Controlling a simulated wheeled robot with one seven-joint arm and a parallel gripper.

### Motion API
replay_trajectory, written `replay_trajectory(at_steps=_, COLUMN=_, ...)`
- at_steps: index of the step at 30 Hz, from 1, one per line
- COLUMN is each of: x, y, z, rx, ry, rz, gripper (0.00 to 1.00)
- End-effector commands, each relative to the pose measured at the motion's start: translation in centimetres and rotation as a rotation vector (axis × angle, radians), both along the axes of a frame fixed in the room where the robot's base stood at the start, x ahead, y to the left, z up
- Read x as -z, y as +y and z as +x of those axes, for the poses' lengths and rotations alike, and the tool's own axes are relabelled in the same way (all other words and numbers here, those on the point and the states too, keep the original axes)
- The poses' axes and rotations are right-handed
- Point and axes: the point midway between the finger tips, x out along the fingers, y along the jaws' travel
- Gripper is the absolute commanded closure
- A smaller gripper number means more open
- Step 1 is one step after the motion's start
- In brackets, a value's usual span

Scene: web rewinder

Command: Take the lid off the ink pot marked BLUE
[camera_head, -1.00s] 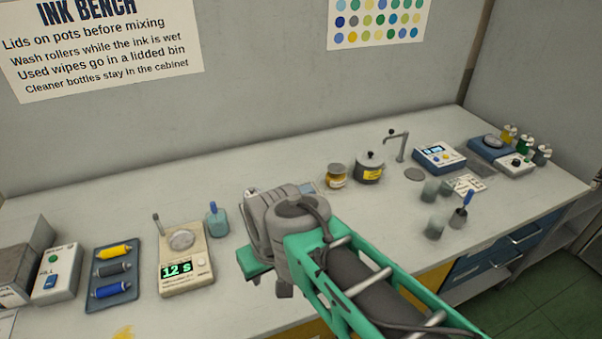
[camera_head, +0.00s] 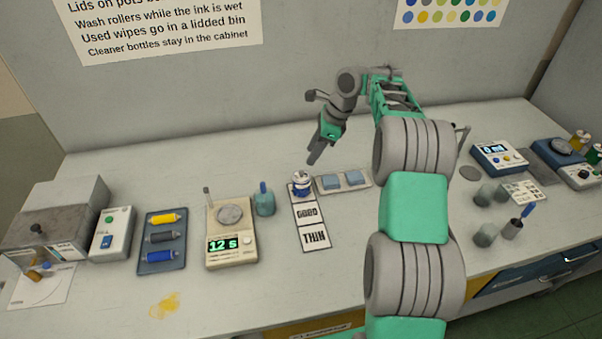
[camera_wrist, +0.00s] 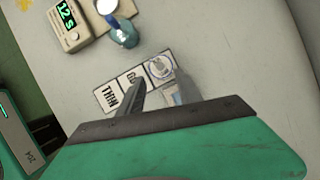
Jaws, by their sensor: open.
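A small pot (camera_head: 301,186) with blue and white sides and a pale grey top stands on the upper end of a card strip marked GOOD and THIN. I cannot read a name on it. In the wrist view the pot (camera_wrist: 160,68) shows from above as a round pale top, near the tip of the right finger. My gripper (camera_head: 318,152) is above and slightly right of the pot in the head view, apart from it, pointing down. In the wrist view my gripper (camera_wrist: 158,82) has its two fingers apart with nothing held between them.
A tray of coloured tubes (camera_head: 162,240) is further left. The bench front below the card strip is clear.

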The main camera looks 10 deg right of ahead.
Motion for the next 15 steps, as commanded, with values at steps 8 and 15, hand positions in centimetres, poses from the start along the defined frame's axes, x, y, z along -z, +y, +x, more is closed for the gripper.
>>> replay_trajectory(at_steps=8, x=3.5, y=1.1, z=0.6, rx=0.036, ry=0.020, rz=0.010, gripper=0.59)
replay_trajectory(at_steps=15, x=7.2, y=2.6, z=0.8, rx=0.036, ry=0.020, rz=0.011, gripper=0.59)
